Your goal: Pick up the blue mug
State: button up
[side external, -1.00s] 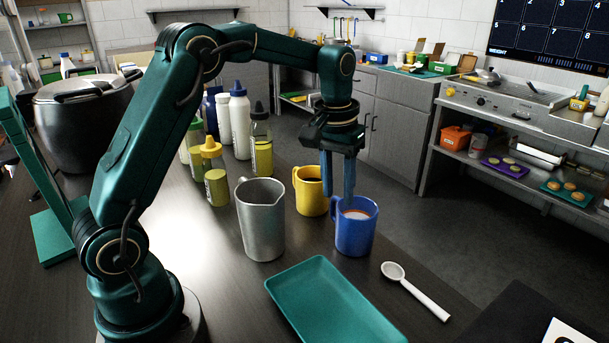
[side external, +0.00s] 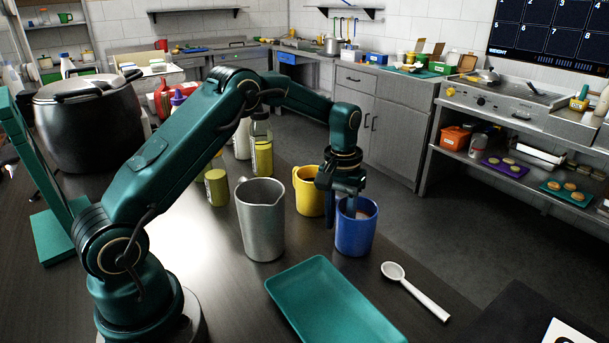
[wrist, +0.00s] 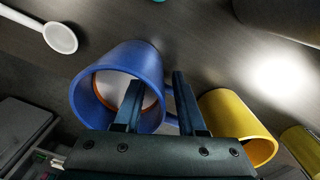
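The blue mug (side external: 357,240) stands upright on the dark table, with something brownish inside it. It also shows in the wrist view (wrist: 138,56), its handle side toward the yellow mug. My gripper (side external: 340,213) is low over the mug's left, handle side. Its two fingers are apart. One finger reaches over or into the mug's mouth and the other is outside, between the two mugs. In the wrist view, my gripper (wrist: 158,80) has part of the blue handle showing between its fingers. I cannot tell whether either finger touches the mug.
The yellow mug (side external: 308,198) is close behind and left. A steel pitcher (side external: 262,225) stands left, with a teal tray (side external: 330,300) in front. A white spoon (side external: 415,290) lies at right. Bottles (side external: 216,187) stand behind the pitcher.

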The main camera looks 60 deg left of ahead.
grip_shut()
jog(key=shift+r, duration=0.1)
dwell(1.2)
